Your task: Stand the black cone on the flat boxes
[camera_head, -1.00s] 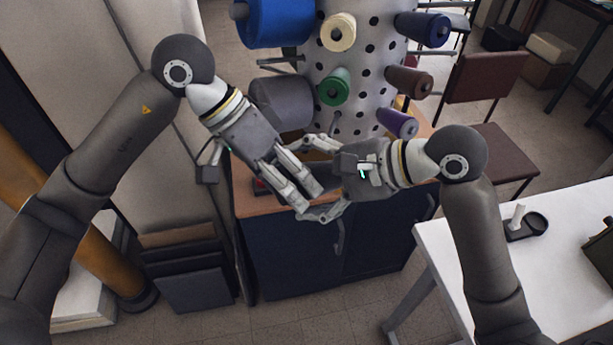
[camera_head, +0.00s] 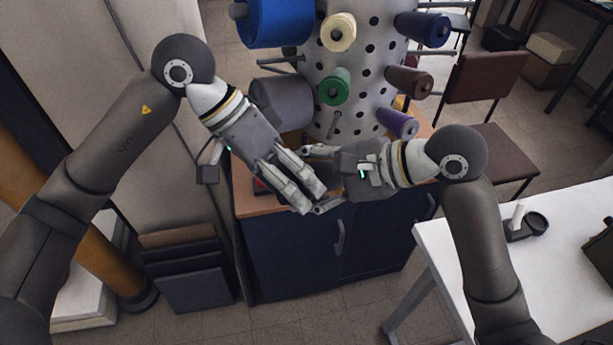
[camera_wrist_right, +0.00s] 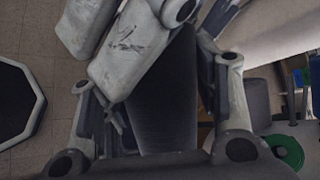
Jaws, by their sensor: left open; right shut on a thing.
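A black tapered piece, which looks like the black cone (camera_wrist_right: 165,95), sits between the fingers of my right gripper (camera_head: 314,180) in the right wrist view. The right gripper is shut on it, above the cabinet front. In the head view the cone is mostly hidden by the two hands. My left gripper (camera_head: 312,197) is open, its fingers close in front of the right gripper; they also cross the cone's far part in the wrist view. Flat dark panels or boxes (camera_head: 190,290) stand stacked at the lower left; I cannot tell if they are the flat boxes.
A dark blue cabinet (camera_head: 290,250) with a wooden top stands below the hands. Behind it rises a perforated grey column (camera_head: 352,95) with coloured rolls on pegs. A white table (camera_head: 560,270) is at the right and a brown chair (camera_head: 485,80) behind it. A white slab (camera_head: 85,310) lies lower left.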

